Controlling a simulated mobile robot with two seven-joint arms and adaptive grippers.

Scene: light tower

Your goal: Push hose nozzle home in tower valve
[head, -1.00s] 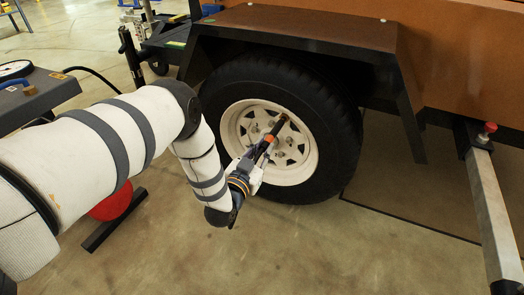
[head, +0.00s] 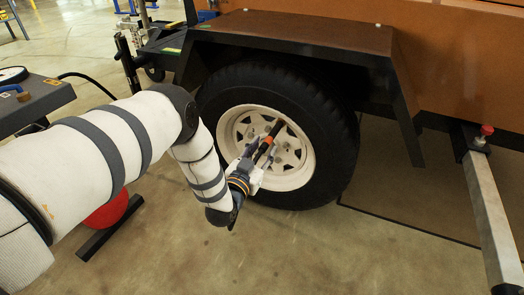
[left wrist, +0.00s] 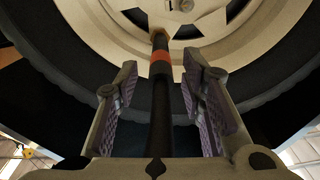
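The hose nozzle (head: 276,130) is a dark rod with an orange band, pointing at the white wheel rim (head: 239,121). In the left wrist view the nozzle (left wrist: 160,100) runs straight up the middle to the rim, its brownish tip in front of the rim's lower part. I cannot tell whether the tip is seated in the valve; the valve itself is not clearly visible. My left gripper (head: 256,163) is at the wheel. In the left wrist view its fingers (left wrist: 160,88) stand apart on both sides of the nozzle, with gaps. My right gripper is out of view.
The black tire (head: 335,150) surrounds the rim, under a brown-topped fender (head: 300,32). A metal outrigger bar (head: 488,205) with a red knob is at right. The floor in front of the wheel is clear.

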